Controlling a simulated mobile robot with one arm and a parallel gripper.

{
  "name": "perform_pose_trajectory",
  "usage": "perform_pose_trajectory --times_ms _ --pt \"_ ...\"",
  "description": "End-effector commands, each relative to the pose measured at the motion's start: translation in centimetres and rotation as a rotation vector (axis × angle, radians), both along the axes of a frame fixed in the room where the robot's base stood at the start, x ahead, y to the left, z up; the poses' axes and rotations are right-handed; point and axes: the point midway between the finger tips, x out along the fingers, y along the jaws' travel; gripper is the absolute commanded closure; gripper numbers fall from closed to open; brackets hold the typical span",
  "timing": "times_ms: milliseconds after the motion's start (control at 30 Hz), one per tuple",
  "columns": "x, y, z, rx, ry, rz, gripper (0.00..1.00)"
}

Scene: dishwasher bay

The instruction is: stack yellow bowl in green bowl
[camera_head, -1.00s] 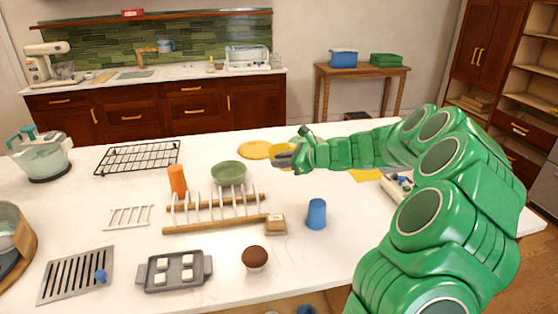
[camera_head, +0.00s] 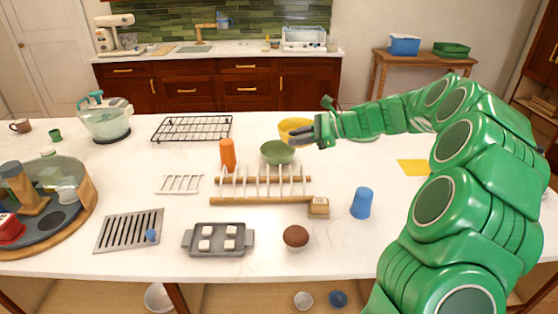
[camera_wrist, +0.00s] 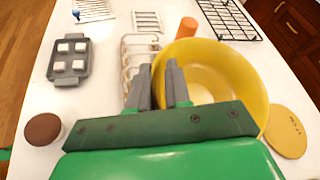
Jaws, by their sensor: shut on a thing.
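The yellow bowl (camera_head: 294,126) is upright in my gripper (camera_head: 297,137) near the back of the white island. In the wrist view, my gripper (camera_wrist: 168,88) is shut on the near left rim of the yellow bowl (camera_wrist: 222,75), which is empty and looks raised above the counter. The green bowl (camera_head: 277,152) stands behind the wooden dish rack, just in front of and slightly left of the yellow bowl in the head view. In the wrist view the green bowl is not seen.
An orange cup (camera_head: 227,154) stands close left of the green bowl. The wooden dish rack (camera_head: 262,200) is in front. A blue cup (camera_head: 362,203) stands to the right. A black wire rack (camera_head: 191,128) lies behind left. A round yellow disc (camera_wrist: 287,132) lies beside the yellow bowl.

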Motion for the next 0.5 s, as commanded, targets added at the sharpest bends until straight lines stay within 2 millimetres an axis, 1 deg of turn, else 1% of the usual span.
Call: perform_pose_trajectory --times_ms 33,100,200,333,500 --pt "0.0 0.9 0.2 -0.009 -0.003 0.037 1.00" --pt "-0.4 1.9 0.4 -0.014 0.000 0.086 1.00" --pt "-0.8 2.9 0.5 -0.021 0.002 0.128 1.00" --pt "-0.7 3.4 0.5 -0.025 0.005 0.154 1.00" --pt "0.8 3.7 -0.2 -0.025 0.006 0.156 1.00"
